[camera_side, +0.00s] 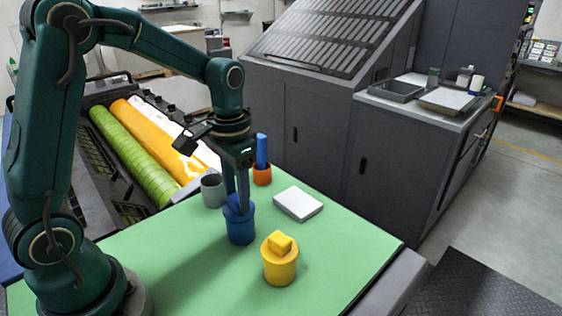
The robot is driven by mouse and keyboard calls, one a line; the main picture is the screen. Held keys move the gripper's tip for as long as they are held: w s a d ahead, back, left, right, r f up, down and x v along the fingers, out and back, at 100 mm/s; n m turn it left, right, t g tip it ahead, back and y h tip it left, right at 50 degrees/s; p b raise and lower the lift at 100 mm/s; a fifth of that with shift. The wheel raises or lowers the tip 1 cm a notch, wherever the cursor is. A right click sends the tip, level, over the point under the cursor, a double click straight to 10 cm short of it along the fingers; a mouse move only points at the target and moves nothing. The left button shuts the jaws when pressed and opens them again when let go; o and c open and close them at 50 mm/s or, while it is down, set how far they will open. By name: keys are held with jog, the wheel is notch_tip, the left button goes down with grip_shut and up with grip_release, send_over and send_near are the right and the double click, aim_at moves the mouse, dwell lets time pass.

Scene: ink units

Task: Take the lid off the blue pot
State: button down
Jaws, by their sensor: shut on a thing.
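The blue pot (240,230) stands upright on the green table top, left of the yellow pot. Its blue lid (230,212) is at the top of the pot; I cannot tell whether it sits fully down or is slightly raised. My gripper (237,200) points straight down from above, shut on the lid. The fingers hide the part they hold, so the lid's knob cannot be made out clearly.
A yellow pot (280,268) with a yellow knobbed lid stands front right. A white block (298,204) lies behind it. A grey cup (213,190) and an orange pot (262,176) holding a blue upright piece stand behind the blue pot. The green table (160,255) is clear at front left.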

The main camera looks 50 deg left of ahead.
jog(key=r, duration=0.3)
jog(key=shift+s+a+r, duration=0.15)
jog(key=shift+a+r, duration=0.25)
jog(key=s+a+r, duration=0.6)
jog(key=a, duration=0.3)
send_over(224, 261)
notch_tip(224, 261, down, 13)
jog(key=shift+r, duration=0.15)
jog(key=shift+f, duration=2)
